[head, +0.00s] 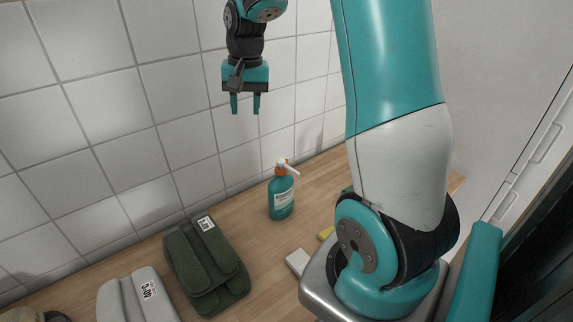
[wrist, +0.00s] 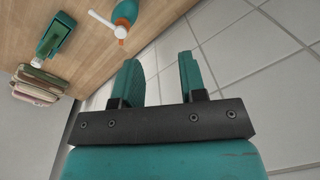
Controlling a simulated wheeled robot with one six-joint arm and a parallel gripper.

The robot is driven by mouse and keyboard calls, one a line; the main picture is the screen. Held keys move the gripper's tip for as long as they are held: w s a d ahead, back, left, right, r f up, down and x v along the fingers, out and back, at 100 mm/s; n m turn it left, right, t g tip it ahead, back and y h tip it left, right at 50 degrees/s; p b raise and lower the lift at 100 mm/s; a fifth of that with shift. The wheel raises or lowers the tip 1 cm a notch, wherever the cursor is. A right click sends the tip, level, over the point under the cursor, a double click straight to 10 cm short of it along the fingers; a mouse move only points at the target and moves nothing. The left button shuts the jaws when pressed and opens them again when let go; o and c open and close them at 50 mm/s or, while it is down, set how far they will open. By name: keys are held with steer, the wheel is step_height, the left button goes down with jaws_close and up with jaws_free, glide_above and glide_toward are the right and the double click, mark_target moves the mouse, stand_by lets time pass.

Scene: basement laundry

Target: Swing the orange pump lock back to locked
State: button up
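A teal pump bottle (head: 282,197) with a pale label stands upright on the wooden counter near the tiled wall. Its white pump spout (head: 293,171) points to the right, with a small orange part, the pump lock (head: 280,166), at the neck. In the wrist view the bottle (wrist: 125,11) is at the top edge, with the orange lock (wrist: 120,31) beside the white spout (wrist: 100,18). The lock's exact position is too small to tell. My gripper (head: 245,105) is open and empty, above and left of the bottle, apart from it; its fingers also show in the wrist view (wrist: 159,75).
A dark green folded towel (head: 205,265) and a grey folded cloth (head: 138,298) lie at the front left. A white block (head: 297,261) and a yellow item (head: 326,233) lie right of them. The wrist view shows a green container (wrist: 55,35) and folded fabrics (wrist: 38,85).

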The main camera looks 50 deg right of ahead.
steer(key=d+f+m, duration=0.5)
steer(key=d, duration=0.8)
steer(key=shift+g+h, duration=0.3)
steer(key=shift+g, duration=0.1)
steer(key=f, duration=0.5)
steer(key=f+p, duration=0.1)
steer(key=f, duration=0.5)
steer(key=f+p, duration=0.1)
steer(key=f, duration=0.5)
steer(key=shift+s+d, duration=0.1)
steer(key=shift+s, duration=0.3)
steer(key=shift+r, duration=0.1)
jaws_close()
